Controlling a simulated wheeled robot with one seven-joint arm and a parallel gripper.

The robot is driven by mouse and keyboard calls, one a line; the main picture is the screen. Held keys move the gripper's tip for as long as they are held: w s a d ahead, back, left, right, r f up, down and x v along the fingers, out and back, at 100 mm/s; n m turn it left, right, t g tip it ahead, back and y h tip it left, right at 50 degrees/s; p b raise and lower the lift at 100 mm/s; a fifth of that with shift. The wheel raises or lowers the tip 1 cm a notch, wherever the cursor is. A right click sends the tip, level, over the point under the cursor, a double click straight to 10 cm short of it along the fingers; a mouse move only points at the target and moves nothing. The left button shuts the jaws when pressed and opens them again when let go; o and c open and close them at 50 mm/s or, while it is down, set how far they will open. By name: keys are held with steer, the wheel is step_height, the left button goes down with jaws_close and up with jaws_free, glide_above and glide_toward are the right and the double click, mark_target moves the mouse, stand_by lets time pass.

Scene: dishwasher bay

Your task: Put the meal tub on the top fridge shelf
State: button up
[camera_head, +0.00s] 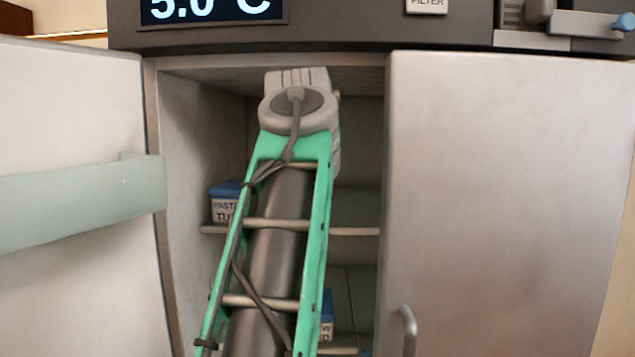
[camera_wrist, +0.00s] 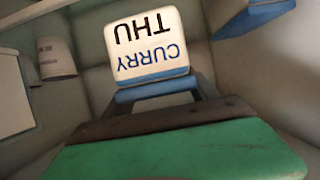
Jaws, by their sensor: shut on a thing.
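The meal tub (camera_wrist: 148,42), white with a blue lid and the words "CURRY THU", shows upside down in the wrist view. My gripper (camera_wrist: 155,95) is shut on it at the lid side. In the head view my arm reaches through the open fridge doorway, with its wrist high in the top compartment. The gripper and the held tub are hidden behind the arm there. The upper shelf (camera_head: 352,231) shows on both sides of the arm, below the wrist. I cannot tell whether the tub touches the shelf.
A blue-lidded pasta tub (camera_head: 225,206) stands on the shelf's left part. Another tub (camera_head: 326,318) sits lower, partly behind my arm. A pale round container (camera_wrist: 57,58) shows in the wrist view. The open door (camera_head: 75,200) is at left, a closed panel (camera_head: 500,190) at right.

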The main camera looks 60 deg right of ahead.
steer(key=w+d+p, duration=0.4)
steer(key=d, duration=0.5)
steer(key=f, duration=0.2)
steer(key=f+b, duration=0.1)
steer(key=f, duration=0.2)
steer(key=shift+w+d+f+b, duration=0.1)
steer(key=shift+d+f+b, duration=0.2)
steer(key=shift+d+b, duration=0.05)
steer(key=shift+w+d+f, duration=0.1)
steer(key=shift+d+f, duration=0.1)
steer(key=shift+f, duration=0.55)
steer(key=o, duration=1.9)
steer(key=shift+a+r, duration=0.15)
steer(key=shift+r, duration=0.05)
steer(key=b+v, duration=0.2)
steer(key=v, duration=0.9)
steer(key=shift+s+a, duration=0.25)
